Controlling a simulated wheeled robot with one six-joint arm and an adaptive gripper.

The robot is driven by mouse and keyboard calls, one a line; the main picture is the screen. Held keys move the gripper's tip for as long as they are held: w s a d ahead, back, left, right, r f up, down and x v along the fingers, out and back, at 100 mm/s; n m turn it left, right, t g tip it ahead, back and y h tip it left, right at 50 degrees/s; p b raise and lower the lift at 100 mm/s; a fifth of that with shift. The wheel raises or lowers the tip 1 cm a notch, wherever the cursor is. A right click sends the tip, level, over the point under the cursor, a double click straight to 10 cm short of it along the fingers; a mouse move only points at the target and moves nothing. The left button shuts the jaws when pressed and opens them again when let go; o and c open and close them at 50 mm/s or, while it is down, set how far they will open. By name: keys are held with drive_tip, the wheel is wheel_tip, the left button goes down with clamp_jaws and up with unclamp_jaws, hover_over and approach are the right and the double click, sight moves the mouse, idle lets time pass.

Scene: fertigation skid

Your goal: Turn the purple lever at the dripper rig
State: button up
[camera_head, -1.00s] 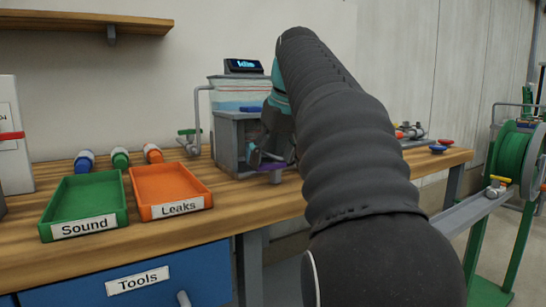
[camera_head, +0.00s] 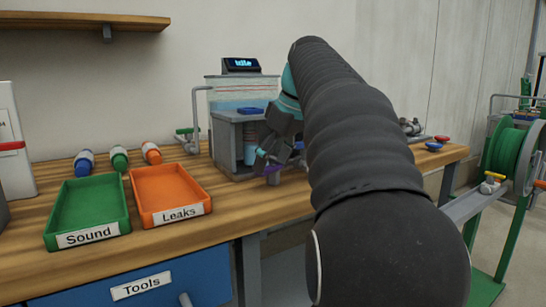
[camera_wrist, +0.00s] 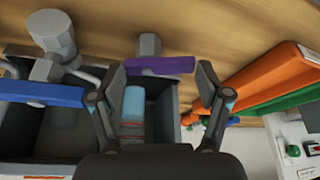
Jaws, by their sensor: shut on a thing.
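The purple lever (camera_head: 268,170) is low at the front of the dripper rig (camera_head: 233,172), a grey box under a clear tank on the bench. In the wrist view the purple lever (camera_wrist: 160,65) lies crosswise between my two fingertips, on a grey stem. My gripper (camera_wrist: 162,78) is shut on it, with a finger at each end. In the head view my gripper (camera_head: 278,152) is in front of the rig's right side, and my arm hides part of that side. A blue lever (camera_wrist: 42,94) is at the left in the wrist view.
A blue cylinder (camera_head: 250,150) stands inside the rig. A display (camera_head: 241,64) on top reads Idle. Green Sound (camera_head: 88,240) and orange Leaks (camera_head: 172,217) trays lie left, with several capped cylinders behind them. A green reel (camera_head: 508,152) stands right of the bench.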

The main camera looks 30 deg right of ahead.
drive_tip(key=o, duration=1.1)
drive_tip(key=shift+o, duration=0.2)
